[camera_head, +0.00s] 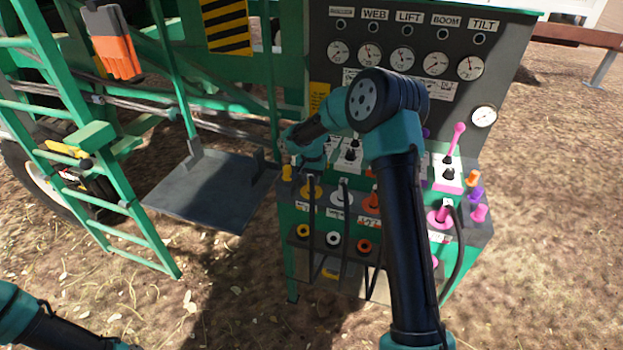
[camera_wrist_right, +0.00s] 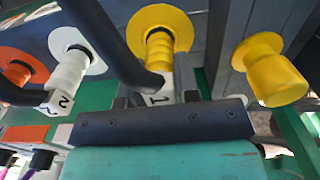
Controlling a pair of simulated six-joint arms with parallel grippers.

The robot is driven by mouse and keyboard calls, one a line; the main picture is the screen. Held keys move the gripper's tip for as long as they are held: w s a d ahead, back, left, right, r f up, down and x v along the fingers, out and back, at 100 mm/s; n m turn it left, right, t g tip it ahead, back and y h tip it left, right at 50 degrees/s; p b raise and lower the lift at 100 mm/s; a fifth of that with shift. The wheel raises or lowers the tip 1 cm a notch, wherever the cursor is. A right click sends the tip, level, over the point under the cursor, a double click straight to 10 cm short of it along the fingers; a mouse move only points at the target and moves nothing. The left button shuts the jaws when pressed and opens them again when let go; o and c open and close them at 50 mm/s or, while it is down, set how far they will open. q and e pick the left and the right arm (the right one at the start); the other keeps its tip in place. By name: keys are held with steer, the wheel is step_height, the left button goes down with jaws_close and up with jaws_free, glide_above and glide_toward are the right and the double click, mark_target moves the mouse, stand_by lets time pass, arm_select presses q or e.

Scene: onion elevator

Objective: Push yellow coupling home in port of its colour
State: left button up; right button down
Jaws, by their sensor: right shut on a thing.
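The yellow coupling (camera_wrist_right: 160,62) has a ribbed yellow body, a white tag marked 1 and a black hose. In the right wrist view it stands in line with the yellow port ring (camera_wrist_right: 163,22) and meets it; how deep it sits I cannot tell. My right gripper (camera_wrist_right: 155,90) is shut on the coupling at its tag end. Only part of my left arm shows at bottom left.
A yellow knob-like piece (camera_wrist_right: 268,70) stands close beside the coupling. The white coupling (camera_wrist_right: 68,72), tagged 2, and an orange one (camera_wrist_right: 20,70) are on the other side. Black hoses loop in front. A grey platform (camera_head: 215,205) and green ladder (camera_head: 110,215) are left of the panel.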

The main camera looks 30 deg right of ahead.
steer(key=shift+f, duration=0.15)
steer(key=shift+c, duration=1.9)
jaws_free()
steer(key=shift+r, duration=0.25)
steer(key=shift+r, duration=3.35)
